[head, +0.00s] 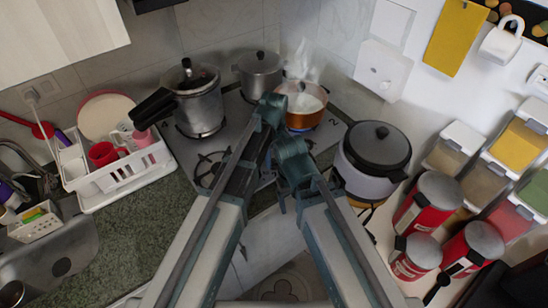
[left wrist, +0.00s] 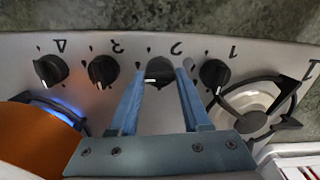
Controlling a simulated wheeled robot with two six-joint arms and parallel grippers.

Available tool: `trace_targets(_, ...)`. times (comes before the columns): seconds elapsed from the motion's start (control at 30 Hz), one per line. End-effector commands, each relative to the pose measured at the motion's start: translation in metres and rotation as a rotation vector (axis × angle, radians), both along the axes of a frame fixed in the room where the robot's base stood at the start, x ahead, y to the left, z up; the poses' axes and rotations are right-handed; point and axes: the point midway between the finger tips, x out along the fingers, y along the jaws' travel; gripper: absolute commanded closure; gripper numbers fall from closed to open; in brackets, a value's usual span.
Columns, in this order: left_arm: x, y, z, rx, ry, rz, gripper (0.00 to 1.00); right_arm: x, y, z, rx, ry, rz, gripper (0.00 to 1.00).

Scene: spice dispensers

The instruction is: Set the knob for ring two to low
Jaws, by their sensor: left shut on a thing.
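In the left wrist view, the knob for ring two (left wrist: 159,72) is a black round knob on the pale stove panel, under an upside-down 2. My left gripper (left wrist: 163,78) has a blue-grey finger on each side of this knob and is shut on it. The knob's exact setting is hard to read. In the head view, my forearms cover the front of the stove (head: 208,145), and the knobs and left fingertips are hidden.
The other knobs are knob one (left wrist: 214,74), knob three (left wrist: 103,70) and knob four (left wrist: 50,70). A blue flame (left wrist: 55,112) burns beside an orange pot (left wrist: 35,145). The steaming orange pot (head: 305,118), pressure cooker (head: 197,105) and rice cooker (head: 372,160) stand around my arms.

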Motion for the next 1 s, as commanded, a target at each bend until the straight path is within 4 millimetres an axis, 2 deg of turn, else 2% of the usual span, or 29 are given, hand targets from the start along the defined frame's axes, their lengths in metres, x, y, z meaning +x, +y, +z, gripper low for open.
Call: trace_targets(1.0,-0.0001,0.0000,-0.0001,0.000,0.000,-0.936,1.00,0.0000,0.0000,-0.0001,0.000,0.000,0.000,0.22)
